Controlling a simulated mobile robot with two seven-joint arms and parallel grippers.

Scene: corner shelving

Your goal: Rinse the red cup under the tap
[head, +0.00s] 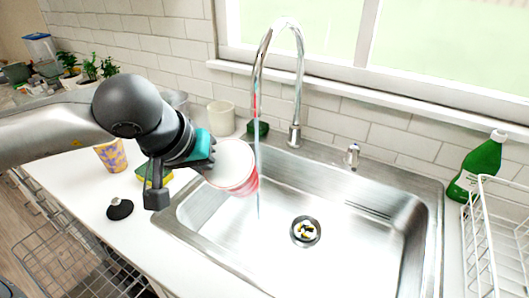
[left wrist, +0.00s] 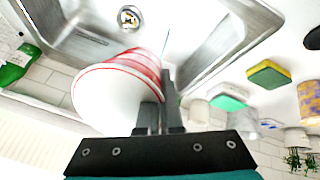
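The red cup (head: 246,184), white with red stripes, is held tilted over the left part of the sink (head: 345,235). My left gripper (head: 213,158) is shut on its edge; in the left wrist view the two fingers (left wrist: 160,110) sit close together at the cup (left wrist: 110,90). A broad white round end of the cup faces back toward the head camera. The chrome tap (head: 299,75) runs, and its thin stream (head: 258,200) passes at the cup's right side in the head view. Exact contact is hard to tell. My right gripper is not in view.
A yellow-green sponge (head: 155,178), a black stopper (head: 120,209) and a patterned cup (head: 110,157) are on the left counter. A pale mug (head: 221,117) stands behind. A green bottle (head: 480,168) and white rack (head: 488,235) are right. The sink's right half is clear.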

